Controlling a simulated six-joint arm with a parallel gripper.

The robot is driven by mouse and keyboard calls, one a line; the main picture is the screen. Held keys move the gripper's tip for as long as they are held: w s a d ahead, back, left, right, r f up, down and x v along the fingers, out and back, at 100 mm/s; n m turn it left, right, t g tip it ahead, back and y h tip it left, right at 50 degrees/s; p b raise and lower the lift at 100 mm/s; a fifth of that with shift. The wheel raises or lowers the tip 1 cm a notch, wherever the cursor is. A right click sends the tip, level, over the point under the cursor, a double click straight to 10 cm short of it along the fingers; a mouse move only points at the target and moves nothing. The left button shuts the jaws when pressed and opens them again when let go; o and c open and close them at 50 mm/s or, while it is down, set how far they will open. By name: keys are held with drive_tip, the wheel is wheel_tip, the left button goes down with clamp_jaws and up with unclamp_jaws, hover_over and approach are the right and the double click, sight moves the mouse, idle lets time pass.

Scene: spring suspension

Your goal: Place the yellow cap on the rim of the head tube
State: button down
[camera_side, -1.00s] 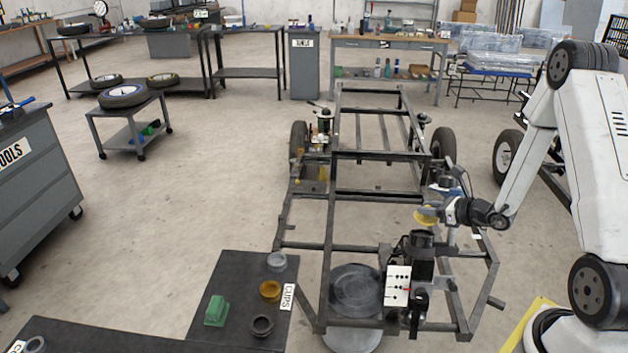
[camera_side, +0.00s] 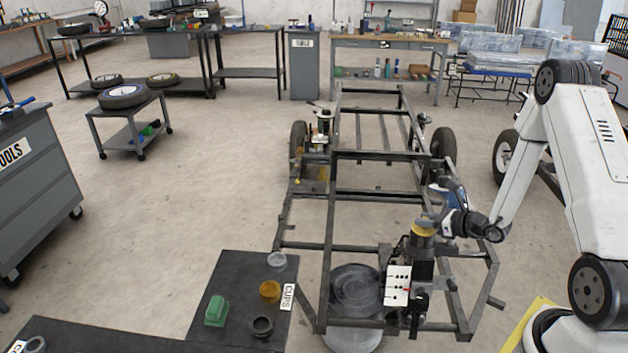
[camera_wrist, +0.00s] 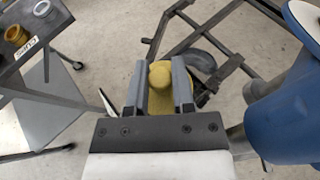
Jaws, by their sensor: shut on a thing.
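The yellow cap (camera_side: 424,229) sits at the top of the dark head tube (camera_side: 422,243) in the side view. My gripper (camera_side: 437,223) is at the cap from the right. In the wrist view my gripper (camera_wrist: 160,88) has its two grey fingers shut on the round knob of the yellow cap (camera_wrist: 161,74). The cap's wider yellow disc shows below and to the right of the fingers. The cap looks at or very close to the tube's rim; whether it fully touches cannot be told. The tube is hidden under the cap in the wrist view.
The frame's dark bars (camera_side: 330,225) surround the tube, with a white panel (camera_side: 397,285) just left of it. A black cup table (camera_side: 232,275) holds grey, yellow and black cups and a green block at front left.

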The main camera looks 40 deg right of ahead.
drive_tip(key=shift+c, duration=2.4)
unclamp_jaws()
drive_tip(key=shift+r, duration=0.15)
drive_tip(key=shift+r, duration=0.2)
drive_tip(key=a+v, duration=0.1)
drive_tip(key=v, duration=0.6)
drive_tip(key=shift+s+d, duration=0.2)
drive_tip(key=shift+d, duration=0.3)
